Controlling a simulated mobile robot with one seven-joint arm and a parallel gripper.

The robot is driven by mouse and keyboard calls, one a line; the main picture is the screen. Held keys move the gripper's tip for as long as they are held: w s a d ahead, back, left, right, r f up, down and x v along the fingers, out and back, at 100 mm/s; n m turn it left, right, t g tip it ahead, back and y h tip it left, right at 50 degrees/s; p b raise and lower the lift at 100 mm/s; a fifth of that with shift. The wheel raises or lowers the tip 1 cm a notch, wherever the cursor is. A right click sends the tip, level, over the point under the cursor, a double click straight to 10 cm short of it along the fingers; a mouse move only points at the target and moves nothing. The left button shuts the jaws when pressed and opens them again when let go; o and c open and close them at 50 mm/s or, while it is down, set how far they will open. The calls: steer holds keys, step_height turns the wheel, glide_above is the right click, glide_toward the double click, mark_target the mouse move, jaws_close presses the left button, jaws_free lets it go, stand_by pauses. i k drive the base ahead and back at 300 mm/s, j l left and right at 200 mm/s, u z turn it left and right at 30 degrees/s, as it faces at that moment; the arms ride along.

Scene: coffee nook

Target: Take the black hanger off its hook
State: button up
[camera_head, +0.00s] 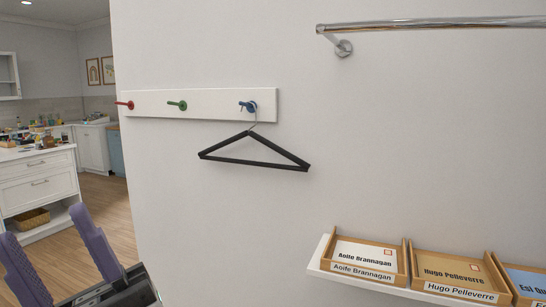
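A black triangular hanger (252,161) hangs by its thin metal hook from the blue hook (247,105), the rightmost peg on a white wall board (213,102). My gripper (48,240) is at the lower left, with two purple fingers spread wide apart and nothing seen between them. It is well to the left of the hanger, lower in the picture, and not touching it.
Green (177,105) and red (125,104) pegs on the board are empty. A chrome rail (430,24) is at upper right. A white shelf (319,262) below holds wooden name trays (368,259). A kitchen with drawers (40,183) lies left past the wall's edge.

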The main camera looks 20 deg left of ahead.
mark_target(305, 166)
steer(key=i+j+u, duration=0.15)
steer(key=j, duration=0.25)
steer(key=i+j+u, duration=0.15)
steer(key=j, duration=0.2)
steer(key=i+j+u, duration=0.15)
steer(key=j, duration=0.2)
steer(key=i+j+u, duration=0.15)
steer(key=i+j, duration=0.2)
steer(key=i, duration=0.4)
